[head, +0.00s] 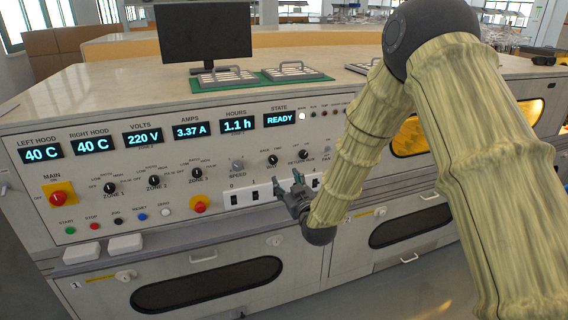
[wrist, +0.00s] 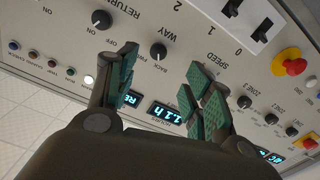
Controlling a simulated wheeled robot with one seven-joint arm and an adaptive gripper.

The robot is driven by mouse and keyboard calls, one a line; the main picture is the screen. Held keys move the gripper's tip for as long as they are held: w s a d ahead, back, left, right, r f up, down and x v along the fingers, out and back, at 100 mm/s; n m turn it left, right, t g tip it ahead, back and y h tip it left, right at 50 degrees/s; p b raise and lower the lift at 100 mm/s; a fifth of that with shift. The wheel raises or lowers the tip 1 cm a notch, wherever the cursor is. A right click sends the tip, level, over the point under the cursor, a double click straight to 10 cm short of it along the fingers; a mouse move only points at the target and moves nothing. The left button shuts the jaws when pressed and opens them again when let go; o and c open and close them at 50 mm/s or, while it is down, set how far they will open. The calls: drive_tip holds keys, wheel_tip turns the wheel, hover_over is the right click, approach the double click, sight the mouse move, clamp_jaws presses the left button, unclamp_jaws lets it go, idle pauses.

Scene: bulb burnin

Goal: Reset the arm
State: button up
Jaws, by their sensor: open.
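My arm, in a pale yellow sleeve, reaches from the right of the head view down to the control panel (head: 120,205). My gripper (head: 288,182) is in front of the panel, beside the white rocker switches (head: 248,194). In the wrist view my gripper (wrist: 160,68) has its two green-padded fingers spread, with nothing between them. Behind the fingers, the panel shows upside down, with the WAY knob (wrist: 158,51) and the rocker switches (wrist: 262,30). I cannot tell whether a finger touches the panel. The arm hides part of the panel's right side.
Displays read 40 C twice, 220 V, 3.37 A, 1.1 h and READY (head: 281,119). A red MAIN knob (head: 58,197) is at left. A monitor (head: 203,34) and metal racks (head: 290,71) stand on top. Lower doors with dark windows (head: 207,285) are shut. Floor is clear at lower right.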

drive_tip(key=s+d+f+m+g+h+p, duration=0.15)
drive_tip(key=s+d+f+g, duration=0.3)
drive_tip(key=s+f, duration=0.75)
drive_tip(key=s+d+f+m+g+h+p, duration=0.15)
drive_tip(key=s+d+f+g, duration=0.3)
drive_tip(key=s+f, duration=0.7)
drive_tip(key=s+d+f+m+g+h, duration=0.1)
drive_tip(key=s+d+f+g, duration=0.1)
drive_tip(key=s, duration=0.8)
drive_tip(key=s+d+f+m+g+p, duration=0.1)
drive_tip(key=s+d+f+g, duration=0.2)
drive_tip(key=s, duration=0.8)
drive_tip(key=s+d+f+m+g+h+p, duration=0.1)
drive_tip(key=s+d+f+g, duration=0.2)
drive_tip(key=s+f, duration=0.3)
drive_tip(key=s+d, duration=0.1)
drive_tip(key=s, duration=0.4)
drive_tip(key=shift+s+d+m+h, duration=0.15)
drive_tip(key=shift+d+m+h, duration=0.15)
drive_tip(key=shift+d, duration=0.1)
